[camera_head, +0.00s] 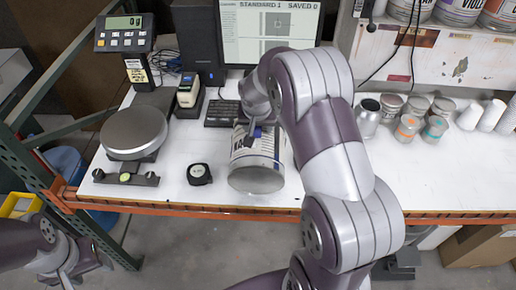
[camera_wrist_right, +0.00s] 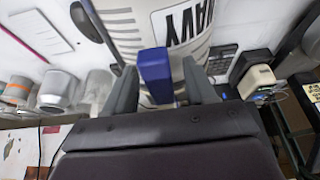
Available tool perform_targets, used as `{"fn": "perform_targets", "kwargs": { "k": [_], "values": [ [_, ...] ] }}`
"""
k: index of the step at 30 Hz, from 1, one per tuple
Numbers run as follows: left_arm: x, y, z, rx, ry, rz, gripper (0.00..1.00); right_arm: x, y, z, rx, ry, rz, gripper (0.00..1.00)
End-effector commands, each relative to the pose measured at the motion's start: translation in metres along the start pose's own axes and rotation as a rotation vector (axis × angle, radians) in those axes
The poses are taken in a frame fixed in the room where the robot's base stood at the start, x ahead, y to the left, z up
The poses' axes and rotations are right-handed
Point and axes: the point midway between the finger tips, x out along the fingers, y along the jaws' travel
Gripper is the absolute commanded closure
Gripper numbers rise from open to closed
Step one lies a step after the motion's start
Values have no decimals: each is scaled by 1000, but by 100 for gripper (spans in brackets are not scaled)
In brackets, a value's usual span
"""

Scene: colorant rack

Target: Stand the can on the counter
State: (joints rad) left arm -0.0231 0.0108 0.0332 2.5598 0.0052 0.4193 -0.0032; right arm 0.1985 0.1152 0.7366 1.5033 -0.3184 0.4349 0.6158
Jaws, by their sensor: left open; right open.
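The can (camera_head: 258,165) is white with a grey printed label and a bare metal end. In the head view it lies on its side or strongly tilted at the counter's front, its round end facing the front edge. In the right wrist view its side (camera_wrist_right: 182,50) shows large "NAVY" lettering. My right gripper (camera_head: 250,130) is over the can's far part, partly hidden by my arm. Its fingers (camera_wrist_right: 160,90) are apart, on either side of a blue block-like piece (camera_wrist_right: 155,75) at the can; contact cannot be told. My left gripper (camera_head: 68,268) is open and empty, low left, off the counter.
The white counter (camera_head: 225,195) has a scale (camera_head: 134,132) at left, a black tape measure (camera_head: 199,174) beside the can, and a keyboard (camera_head: 222,113) and monitor (camera_head: 270,35) behind. Several small jars (camera_head: 408,127) stand right of my arm. The counter's front edge (camera_head: 180,209) is close.

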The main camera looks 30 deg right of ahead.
Motion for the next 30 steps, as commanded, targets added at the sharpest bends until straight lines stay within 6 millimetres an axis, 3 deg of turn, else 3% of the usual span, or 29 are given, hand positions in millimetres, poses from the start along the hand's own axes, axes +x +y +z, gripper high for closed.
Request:
{"fn": "perform_targets", "kwargs": {
  "k": [6,11,30],
  "values": [
    [1,0,0,0,-1,0,42,2,0,0,1,0,0,48],
    [1,0,0,0,-1,0,42,2,0,0,1,0,0,100],
    [0,0,0,0,0,0,42,1,0,0,1,1,0,100]
  ]
}}
